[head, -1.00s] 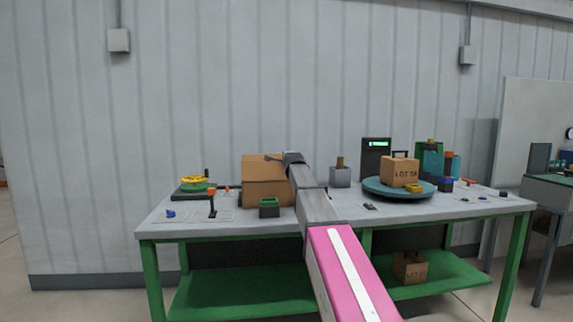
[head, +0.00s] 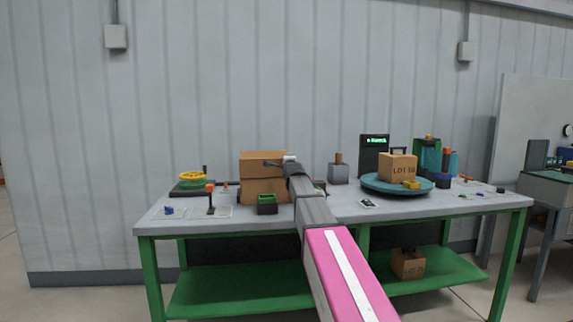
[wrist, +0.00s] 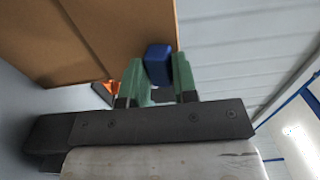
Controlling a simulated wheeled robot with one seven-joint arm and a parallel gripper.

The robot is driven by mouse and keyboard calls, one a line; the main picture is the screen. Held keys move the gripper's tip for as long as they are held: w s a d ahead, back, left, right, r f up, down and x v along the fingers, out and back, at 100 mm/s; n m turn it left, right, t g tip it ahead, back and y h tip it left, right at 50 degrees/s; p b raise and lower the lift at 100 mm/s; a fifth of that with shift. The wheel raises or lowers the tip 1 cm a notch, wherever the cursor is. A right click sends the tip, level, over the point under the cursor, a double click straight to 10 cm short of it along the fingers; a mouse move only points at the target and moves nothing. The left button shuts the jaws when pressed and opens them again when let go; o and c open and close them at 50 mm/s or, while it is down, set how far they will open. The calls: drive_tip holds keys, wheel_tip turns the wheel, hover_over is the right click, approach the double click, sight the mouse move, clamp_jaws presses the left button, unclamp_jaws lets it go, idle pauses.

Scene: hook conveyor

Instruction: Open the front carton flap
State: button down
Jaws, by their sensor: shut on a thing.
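The brown carton (head: 260,190) stands on the workbench left of my arm, with a horizontal seam across its front face. In the wrist view, the green fingers of my gripper (wrist: 158,80) are shut on a blue block-like tab (wrist: 158,62) at the carton's edge. The carton (wrist: 90,40) fills the upper left of that view, with a dark line running across it. I cannot tell from the head view how far the front flap stands open.
A green open box (head: 267,208) stands just in front of the carton. A yellow-topped device (head: 192,178) is to the left. A teal turntable (head: 372,186) carrying a LOT box (head: 397,167) is to the right. The bench's front strip is mostly clear.

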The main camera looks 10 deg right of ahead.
drive_tip(key=shift+f, duration=0.35)
drive_tip(key=c, duration=1)
unclamp_jaws()
drive_tip(key=shift+o, duration=0.2)
drive_tip(key=shift+r, duration=0.1)
drive_tip(key=s, duration=1)
drive_tip(key=shift+s, duration=0.4)
drive_tip(key=shift+s, duration=0.1)
